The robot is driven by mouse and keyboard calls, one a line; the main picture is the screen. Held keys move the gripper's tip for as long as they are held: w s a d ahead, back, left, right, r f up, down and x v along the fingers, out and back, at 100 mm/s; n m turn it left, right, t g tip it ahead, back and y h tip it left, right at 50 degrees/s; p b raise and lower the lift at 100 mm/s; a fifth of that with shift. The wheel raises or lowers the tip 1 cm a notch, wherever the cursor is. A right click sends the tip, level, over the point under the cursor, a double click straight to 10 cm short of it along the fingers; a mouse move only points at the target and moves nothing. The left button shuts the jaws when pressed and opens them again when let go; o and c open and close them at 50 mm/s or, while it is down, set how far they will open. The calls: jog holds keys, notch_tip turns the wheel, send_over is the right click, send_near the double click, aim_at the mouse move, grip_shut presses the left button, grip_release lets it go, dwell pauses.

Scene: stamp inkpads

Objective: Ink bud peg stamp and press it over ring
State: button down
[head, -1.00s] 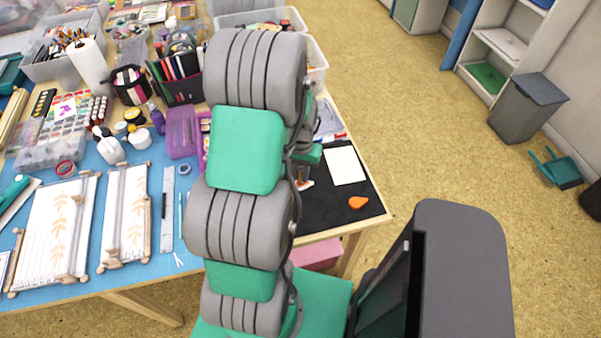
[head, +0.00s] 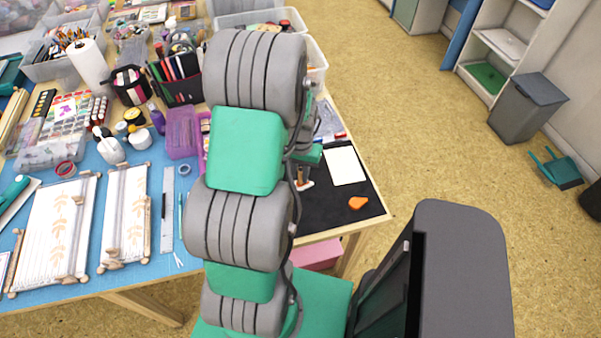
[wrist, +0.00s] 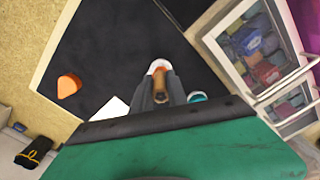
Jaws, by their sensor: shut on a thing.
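In the wrist view my gripper (wrist: 161,84) is shut on the brown wooden peg stamp (wrist: 160,93), which stands between the two grey fingers. Just beyond the fingertips is a small white and reddish thing (wrist: 158,66); I cannot tell if the stamp touches it. In the head view, the stamp (head: 300,173) shows as a small brown post beside my arm, with something pale at its foot. A white card (head: 344,166) lies on the black mat (head: 320,211), and its corner shows in the wrist view (wrist: 108,110). No ring is clearly visible. My arm hides much of the gripper in the head view.
An orange object (head: 358,203) lies on the mat's right part, apart from the card. A teal round thing (wrist: 197,97) is right of my fingers. A clear case (wrist: 265,60) of colored items stands at the right of the wrist view. The mat's front is clear.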

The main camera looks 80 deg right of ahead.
aim_at(300, 170)
jog(key=shift+r, duration=0.5)
jog(key=shift+r+p, duration=2.15)
jog(key=shift+r, duration=0.6)
